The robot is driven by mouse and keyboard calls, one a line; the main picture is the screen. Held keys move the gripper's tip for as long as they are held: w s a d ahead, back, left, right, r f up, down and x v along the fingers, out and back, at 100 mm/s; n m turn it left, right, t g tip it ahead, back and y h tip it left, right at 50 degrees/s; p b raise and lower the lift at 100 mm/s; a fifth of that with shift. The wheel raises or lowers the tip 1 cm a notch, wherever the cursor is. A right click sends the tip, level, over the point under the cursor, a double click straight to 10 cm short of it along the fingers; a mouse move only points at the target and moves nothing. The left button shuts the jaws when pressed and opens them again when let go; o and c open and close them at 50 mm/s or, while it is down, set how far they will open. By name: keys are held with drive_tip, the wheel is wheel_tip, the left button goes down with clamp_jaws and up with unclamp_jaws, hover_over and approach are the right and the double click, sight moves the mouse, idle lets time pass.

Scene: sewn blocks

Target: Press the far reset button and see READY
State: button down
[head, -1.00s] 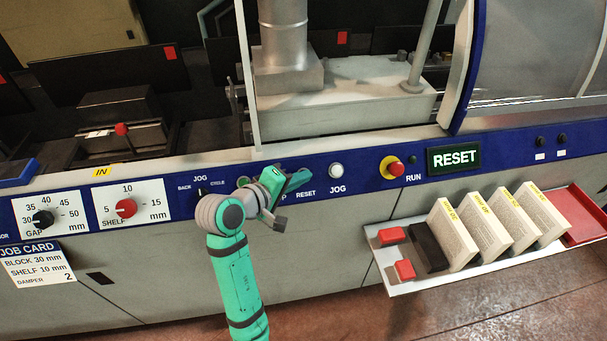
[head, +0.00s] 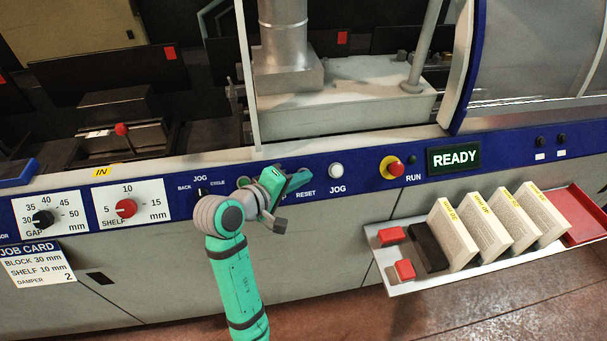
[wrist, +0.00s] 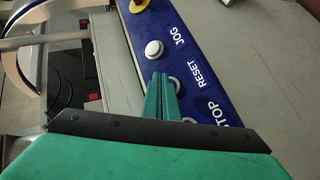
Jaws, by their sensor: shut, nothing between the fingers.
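The display (head: 454,157) on the blue panel reads READY in light letters. My gripper (head: 302,177) is shut and empty, with its green fingers at the panel by the RESET label (head: 306,192). In the wrist view the shut fingertips (wrist: 160,78) lie beside the edge of a pale round button (wrist: 175,83) near the RESET label (wrist: 205,78). The fingers hide part of that button, so I cannot tell whether they touch it. In the head view my gripper hides the button.
A white JOG button (head: 336,170) and a red mushroom knob on a yellow base (head: 394,168) are to the right on the panel. A tray (head: 400,287) with several upright blocks juts out at right. Dials (head: 126,208) are at left.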

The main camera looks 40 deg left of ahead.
drive_tip(key=shift+s+d+r, duration=0.15)
drive_tip(key=s+d+r, duration=0.2)
drive_tip(key=d+r, duration=0.1)
drive_tip(key=shift+s, duration=0.2)
idle(0.6)
idle(0.7)
